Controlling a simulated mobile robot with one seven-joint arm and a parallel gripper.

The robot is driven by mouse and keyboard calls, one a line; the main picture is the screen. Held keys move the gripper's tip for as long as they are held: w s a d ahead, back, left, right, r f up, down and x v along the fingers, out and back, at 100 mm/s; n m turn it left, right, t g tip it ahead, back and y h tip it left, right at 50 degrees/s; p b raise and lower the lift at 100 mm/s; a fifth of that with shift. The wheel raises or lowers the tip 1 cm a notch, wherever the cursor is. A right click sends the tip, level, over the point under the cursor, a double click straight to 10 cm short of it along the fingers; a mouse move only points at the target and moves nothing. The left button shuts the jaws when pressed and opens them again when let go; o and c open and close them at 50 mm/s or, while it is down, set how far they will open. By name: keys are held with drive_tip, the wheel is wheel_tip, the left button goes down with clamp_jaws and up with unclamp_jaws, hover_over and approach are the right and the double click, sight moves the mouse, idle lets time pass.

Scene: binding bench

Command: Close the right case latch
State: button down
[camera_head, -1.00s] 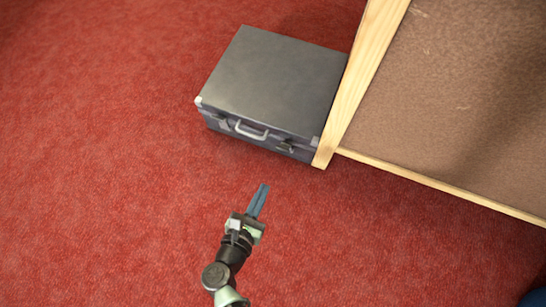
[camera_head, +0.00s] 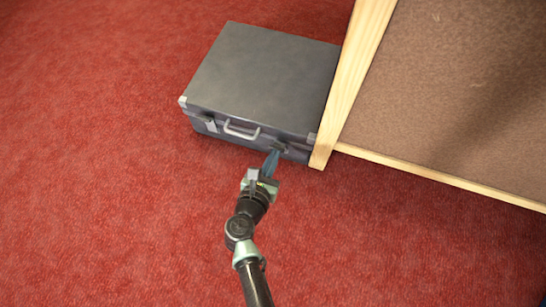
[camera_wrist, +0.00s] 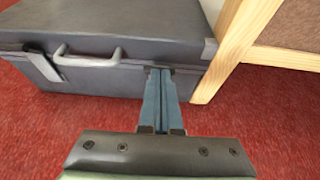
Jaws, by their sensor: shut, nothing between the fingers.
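The grey case (camera_head: 262,80) lies flat on the red carpet with its lid down, its front face toward me. Its handle (camera_head: 241,131) is at the middle of the front; it also shows in the wrist view (camera_wrist: 88,55). The left latch (camera_wrist: 44,66) hangs on the front face left of the handle. The right latch (camera_head: 281,147) is right of the handle, mostly hidden behind my fingers. My gripper (camera_head: 275,154) is shut and empty, its blue fingertips (camera_wrist: 160,72) at the right latch. I cannot tell whether they touch it.
A wooden post (camera_head: 352,80) stands close against the case's right side. A brown panel with a wooden edge (camera_head: 440,184) extends to the right. Red carpet (camera_head: 100,200) is clear to the left and in front.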

drive_tip(key=shift+r, duration=0.15)
drive_tip(key=w+p, duration=0.1)
drive_tip(key=p, duration=0.2)
drive_tip(key=w+r+g+p, duration=0.1)
drive_tip(key=p, duration=0.2)
drive_tip(key=shift+w+d+r, duration=0.15)
drive_tip(key=shift+w+d, duration=0.2)
drive_tip(key=shift+d, duration=0.05)
drive_tip(key=shift+p, duration=0.3)
